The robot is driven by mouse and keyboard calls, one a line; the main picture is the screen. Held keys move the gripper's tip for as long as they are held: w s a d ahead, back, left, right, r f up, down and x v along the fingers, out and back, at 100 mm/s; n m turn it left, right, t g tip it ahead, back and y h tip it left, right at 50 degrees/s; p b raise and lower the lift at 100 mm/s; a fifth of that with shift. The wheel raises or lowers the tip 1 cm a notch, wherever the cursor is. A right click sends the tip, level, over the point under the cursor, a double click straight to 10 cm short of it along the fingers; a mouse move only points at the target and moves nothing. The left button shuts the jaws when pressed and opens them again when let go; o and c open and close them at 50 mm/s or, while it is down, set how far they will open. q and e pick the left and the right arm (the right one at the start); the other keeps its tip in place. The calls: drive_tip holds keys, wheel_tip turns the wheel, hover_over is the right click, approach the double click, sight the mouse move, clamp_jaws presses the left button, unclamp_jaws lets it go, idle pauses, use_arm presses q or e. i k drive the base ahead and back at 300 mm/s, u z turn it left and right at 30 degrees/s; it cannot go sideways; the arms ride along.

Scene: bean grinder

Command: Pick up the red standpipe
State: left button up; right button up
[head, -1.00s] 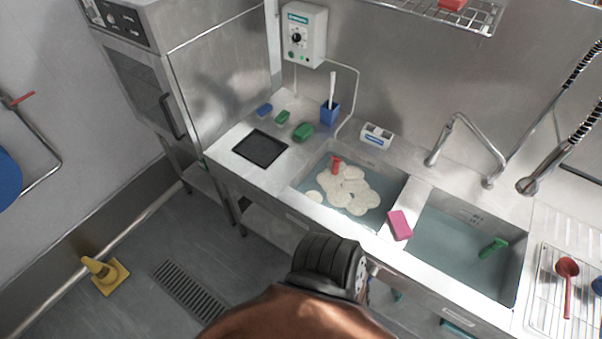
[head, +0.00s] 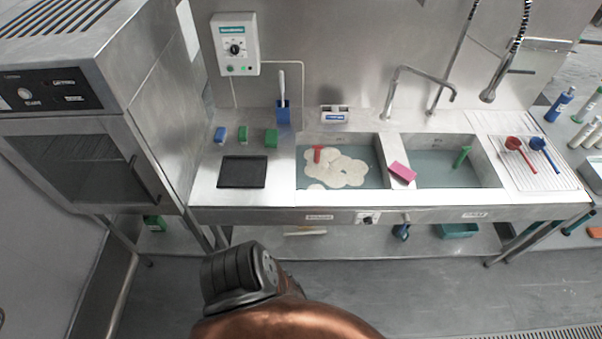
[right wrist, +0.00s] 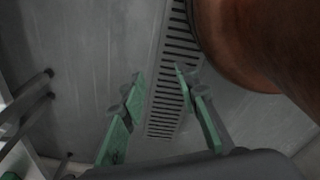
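The red standpipe (head: 318,153) stands in the left basin (head: 377,152) of the sink in the head view. Only its upper part shows above pale foam (head: 345,174), and its lower part is hidden. My right gripper (right wrist: 160,76) shows in the right wrist view, with two green fingers spread apart and nothing between them. It is over the grey floor, away from the sink. My left gripper is in neither view.
The right basin (head: 430,172) holds water and a green handled item (head: 462,157). A pink sponge (head: 402,172) lies on the divider. A black mat (head: 242,172) lies left of the basins. A tap (head: 388,95) rises behind them. A metal cabinet (head: 85,165) stands at left.

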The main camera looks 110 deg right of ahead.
sight(317, 149)
drive_tip(key=z, duration=1.45)
